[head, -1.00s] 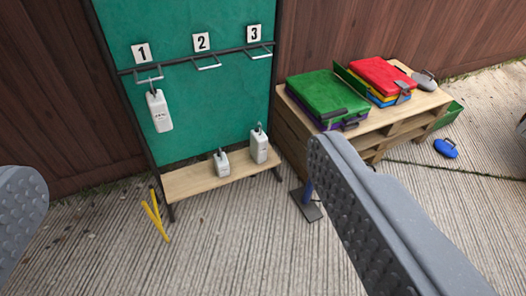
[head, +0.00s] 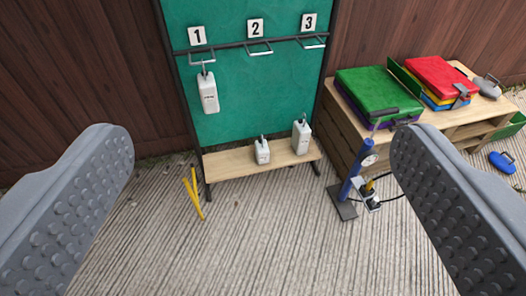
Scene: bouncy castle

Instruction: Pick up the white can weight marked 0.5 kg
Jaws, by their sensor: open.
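Three white can weights with hooks on top are in the head view. One white can weight (head: 208,92) hangs from the hook under number 1. A smaller one (head: 262,151) and a taller one (head: 301,137) stand upright on the wooden shelf (head: 230,163) at the foot of the green board (head: 235,105). The markings are too small to read, so I cannot tell which is 0.5 kg. My gripper (head: 262,157) is open and empty, its two grey fingers wide apart in the foreground, nearer to me than the weights and touching none of them.
A blue post (head: 357,172) on a dark base stands right of the shelf, beside a small device with a cable. A wooden pallet table (head: 440,120) holds folded coloured fabric. Yellow stakes (head: 194,194) are left of the shelf. The paved ground in front is clear.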

